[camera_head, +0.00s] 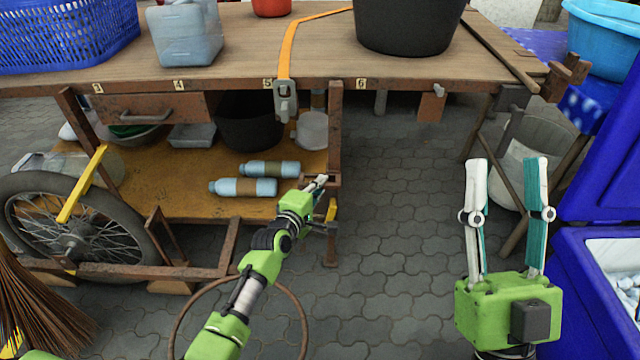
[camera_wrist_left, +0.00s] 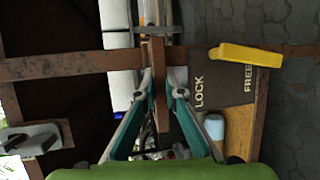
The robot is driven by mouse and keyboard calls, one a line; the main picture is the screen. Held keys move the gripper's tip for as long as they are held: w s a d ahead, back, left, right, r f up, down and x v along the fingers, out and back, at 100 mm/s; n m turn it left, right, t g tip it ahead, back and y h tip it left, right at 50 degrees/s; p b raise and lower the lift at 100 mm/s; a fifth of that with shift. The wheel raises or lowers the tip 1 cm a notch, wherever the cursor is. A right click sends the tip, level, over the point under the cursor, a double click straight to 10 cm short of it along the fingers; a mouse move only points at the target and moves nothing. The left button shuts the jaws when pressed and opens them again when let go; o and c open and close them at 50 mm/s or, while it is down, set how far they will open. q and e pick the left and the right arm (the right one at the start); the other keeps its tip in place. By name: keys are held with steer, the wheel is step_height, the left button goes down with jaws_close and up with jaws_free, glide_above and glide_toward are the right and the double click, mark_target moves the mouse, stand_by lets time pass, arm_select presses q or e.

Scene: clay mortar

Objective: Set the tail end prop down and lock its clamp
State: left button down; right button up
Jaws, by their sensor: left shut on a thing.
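My left gripper (camera_head: 322,183) is at the right end of the cart's lower shelf. In the left wrist view it (camera_wrist_left: 158,88) is shut on a rusty upright bar (camera_wrist_left: 157,75), apparently the tail end prop. A rusty post (camera_head: 331,248) below the gripper reaches down near the paving; I cannot tell whether it is the same piece. The yellow clamp lever (camera_wrist_left: 247,54) lies beside the word FREE on a plate (camera_wrist_left: 222,85) marked LOCK and FREE. The lever also shows beside the gripper in the head view (camera_head: 331,210). My right gripper (camera_head: 507,165) is open and empty over the paving.
The cart's tabletop (camera_head: 240,50) carries a dark tub (camera_head: 408,22) and a blue basket (camera_head: 65,32). Two bottles (camera_head: 243,187) lie on the lower shelf (camera_head: 190,205), near my left gripper. A blue cooler (camera_head: 585,260) stands at the right. The paving between is clear.

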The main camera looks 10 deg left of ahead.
arm_select(q)
steer(key=c, duration=2.1)
jaws_free()
steer(key=v, duration=1.2)
